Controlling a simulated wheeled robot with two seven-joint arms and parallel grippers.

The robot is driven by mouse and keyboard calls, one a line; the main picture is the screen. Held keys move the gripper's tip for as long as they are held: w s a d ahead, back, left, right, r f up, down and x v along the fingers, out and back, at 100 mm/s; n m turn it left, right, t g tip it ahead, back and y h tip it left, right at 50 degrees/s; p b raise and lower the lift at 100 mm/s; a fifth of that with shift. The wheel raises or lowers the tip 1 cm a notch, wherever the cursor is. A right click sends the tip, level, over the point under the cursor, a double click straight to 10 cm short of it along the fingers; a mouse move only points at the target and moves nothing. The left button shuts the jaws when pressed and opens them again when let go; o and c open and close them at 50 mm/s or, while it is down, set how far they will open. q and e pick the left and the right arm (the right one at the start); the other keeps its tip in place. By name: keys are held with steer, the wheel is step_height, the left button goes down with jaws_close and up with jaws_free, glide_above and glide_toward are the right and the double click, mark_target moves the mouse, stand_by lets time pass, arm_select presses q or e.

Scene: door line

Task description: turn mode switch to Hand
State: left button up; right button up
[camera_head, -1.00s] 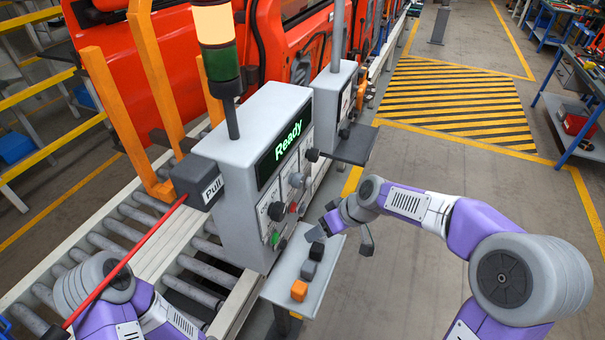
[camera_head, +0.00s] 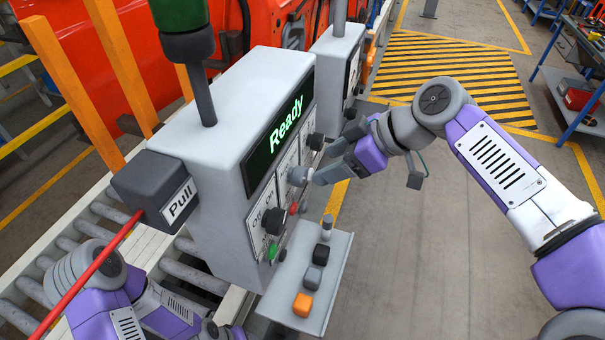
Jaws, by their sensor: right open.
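The grey control box (camera_head: 205,140) faces right, with a lit green "Ready" display. Below the display its sloped face carries a grey knob (camera_head: 297,176), a black knob (camera_head: 316,141) further along and a black knob (camera_head: 273,220) nearer me beside an On/Off label. I cannot read which label says Hand or where the pointers stand. My right gripper (camera_head: 330,162) is open and empty. Its fingers are just right of the panel, close to the grey knob; I cannot tell whether they touch it. My left arm shows at lower left, but its gripper is out of view.
A tray (camera_head: 336,275) below the panel holds several small blocks, one of them orange (camera_head: 302,304). A black "Pull" box (camera_head: 150,190) with a red rope sticks out on the left. A second grey box (camera_head: 335,60) stands behind.

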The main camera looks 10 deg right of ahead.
mark_target(305, 175)
steer(key=x, duration=0.7)
steer(key=shift+s+a, duration=0.1)
steer(key=shift+a, duration=0.05)
steer(key=c, duration=1)
